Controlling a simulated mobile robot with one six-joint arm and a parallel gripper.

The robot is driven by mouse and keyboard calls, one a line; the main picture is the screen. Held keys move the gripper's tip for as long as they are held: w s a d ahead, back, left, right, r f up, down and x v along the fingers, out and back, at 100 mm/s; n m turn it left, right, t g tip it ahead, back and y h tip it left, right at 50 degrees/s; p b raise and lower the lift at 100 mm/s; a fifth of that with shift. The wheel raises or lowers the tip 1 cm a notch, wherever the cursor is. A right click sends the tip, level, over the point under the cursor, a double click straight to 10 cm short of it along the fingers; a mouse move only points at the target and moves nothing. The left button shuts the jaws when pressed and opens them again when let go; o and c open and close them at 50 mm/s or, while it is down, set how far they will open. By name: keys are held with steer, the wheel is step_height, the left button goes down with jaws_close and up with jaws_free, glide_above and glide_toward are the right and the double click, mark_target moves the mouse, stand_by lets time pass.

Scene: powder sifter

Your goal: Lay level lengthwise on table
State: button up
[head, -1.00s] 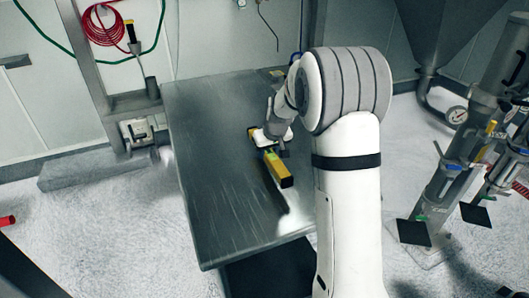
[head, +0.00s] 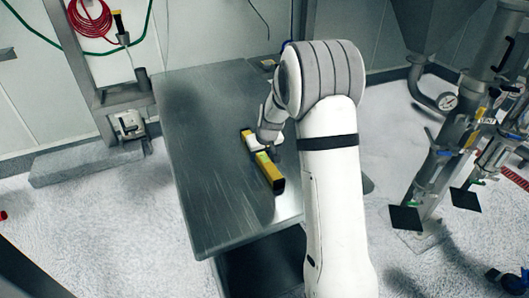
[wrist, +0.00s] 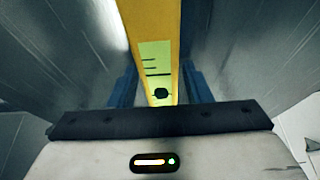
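The yellow level (head: 271,174) with a green window is at the middle-right of the steel table (head: 200,150). It runs lengthwise with the table, low over or on its top; I cannot tell whether it touches. My gripper (head: 262,148) is above the level, partly hidden by my arm. In the wrist view, the level (wrist: 158,25) runs away between the two blue fingers, its green window facing me. The fingertips (wrist: 160,78) sit close against its sides, so my gripper appears shut on it.
The table's left half and near part are bare. A steel frame with a clamp-like fitting (head: 130,124) stands left of the table. Pipes with a gauge (head: 447,101) and valves stand at the right. White powder covers the floor (head: 120,220).

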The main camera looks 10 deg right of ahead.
steer(key=shift+o, duration=0.8)
steer(key=shift+r, duration=0.2)
steer(key=a+v, duration=0.1)
steer(key=v, duration=1.1)
steer(key=s+r+m+g, duration=0.1)
steer(key=s+r+m, duration=0.1)
steer(key=s, duration=2.9)
steer(key=shift+s+a+r+g+h+b, duration=0.15)
steer(key=shift+a+r+g+h+b, duration=0.2)
steer(key=shift+r, duration=0.35)
steer(key=shift+d, duration=0.1)
steer(key=shift+c, duration=0.3)
